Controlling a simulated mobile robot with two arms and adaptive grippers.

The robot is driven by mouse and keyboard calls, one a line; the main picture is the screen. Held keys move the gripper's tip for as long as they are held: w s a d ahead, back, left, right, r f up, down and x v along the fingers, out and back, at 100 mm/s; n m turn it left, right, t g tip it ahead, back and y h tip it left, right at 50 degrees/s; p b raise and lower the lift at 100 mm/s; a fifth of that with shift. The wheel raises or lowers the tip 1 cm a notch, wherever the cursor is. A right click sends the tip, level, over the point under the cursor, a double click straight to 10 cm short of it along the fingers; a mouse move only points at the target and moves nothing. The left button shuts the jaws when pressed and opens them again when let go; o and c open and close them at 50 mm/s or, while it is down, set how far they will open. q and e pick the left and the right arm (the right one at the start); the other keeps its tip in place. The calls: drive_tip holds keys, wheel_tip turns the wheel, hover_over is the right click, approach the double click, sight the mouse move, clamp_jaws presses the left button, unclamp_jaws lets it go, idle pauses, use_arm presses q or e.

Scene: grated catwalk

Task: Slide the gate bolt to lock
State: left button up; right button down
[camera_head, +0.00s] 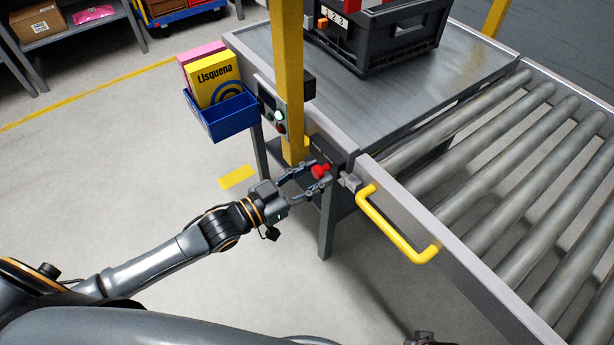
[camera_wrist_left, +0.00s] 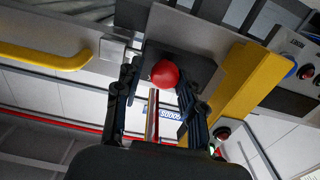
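The bolt's red knob (camera_head: 319,171) sits on a dark block at the table corner, beside the base of the yellow post. A small grey metal catch (camera_head: 350,181) is on the end of the roller gate, right of the knob. My left gripper (camera_head: 316,175) is open, with one finger on each side of the knob. In the left wrist view the red knob (camera_wrist_left: 165,73) shows between the open fingers, with gaps beside it. The bolt's rod is hard to make out. A dark part at the bottom edge may be my right gripper (camera_head: 422,338); its fingers are unclear.
The roller gate (camera_head: 470,262) carries a yellow handle (camera_head: 385,228). A yellow post (camera_head: 289,75) with a button box (camera_head: 272,112) and blue bin (camera_head: 222,114) rises close to my gripper. A black crate (camera_head: 372,40) stands on the metal table (camera_head: 315,85). Floor at left is clear.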

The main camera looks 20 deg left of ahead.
use_arm(q)
drive_tip(key=v, duration=1.2)
